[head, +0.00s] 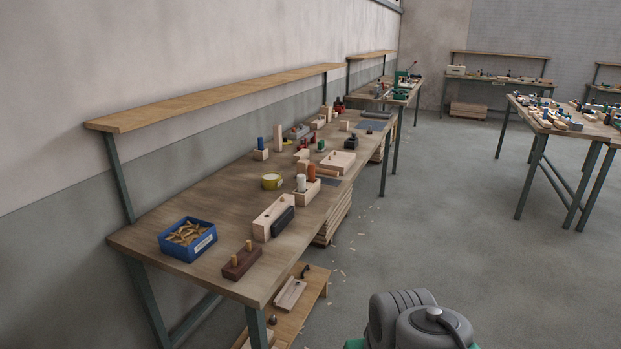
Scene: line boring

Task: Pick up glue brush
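I cannot make out a glue brush for certain; at this distance the small items on the long wooden workbench (215,197) are hard to tell apart. A yellow round tin (271,181) stands near the middle of the bench. To its right is a pale wooden block (306,192) with a white and an orange upright piece. My gripper is out of view; only a grey part of my arm shows at the bottom right, away from the bench.
A blue bin (188,239) of wooden pieces and a dark brown block (242,261) with two pegs sit at the near end. A wooden shelf (220,95) runs above. A low shelf (308,297) juts out below. Grey floor (440,220) is open on the right, before another bench (540,118).

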